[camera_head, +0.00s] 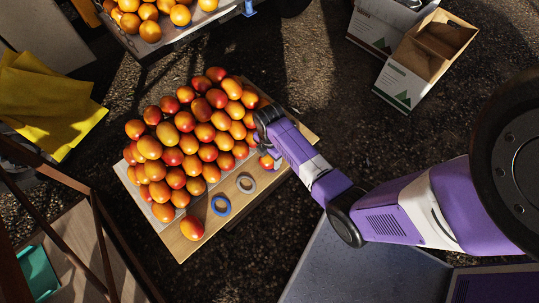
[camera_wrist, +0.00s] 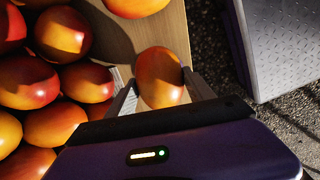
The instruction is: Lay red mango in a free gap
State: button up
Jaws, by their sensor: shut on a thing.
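My gripper (camera_wrist: 158,88) is shut on an orange-red mango (camera_wrist: 160,65), with one finger on each side of it. In the head view the held mango (camera_head: 266,162) shows just below my gripper (camera_head: 262,146), at the right edge of the pile. I cannot tell whether it touches the board. Many red and orange mangoes (camera_head: 190,125) lie close together in rows on a pale mat (camera_head: 228,163) on the wooden board (camera_head: 188,249). A single loose red-orange mango (camera_head: 192,227) lies on the bare front of the board. My gripper hides part of the pile's right side.
A blue ring (camera_head: 221,213) and a grey ring (camera_head: 246,190) lie on the board's bare strip. Open cardboard boxes (camera_head: 405,80) stand at the upper right. A yellow cloth (camera_head: 40,100) is at the left. Another tray of fruit (camera_head: 150,30) is at the top.

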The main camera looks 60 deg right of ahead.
jog(key=shift+f+b, duration=0.4)
jog(key=shift+f, duration=0.4)
dwell(1.2)
jog(key=o, duration=1)
jog(key=shift+o, duration=0.2)
jog(key=shift+r+p, duration=3.05)
jog(key=shift+p, duration=0.1)
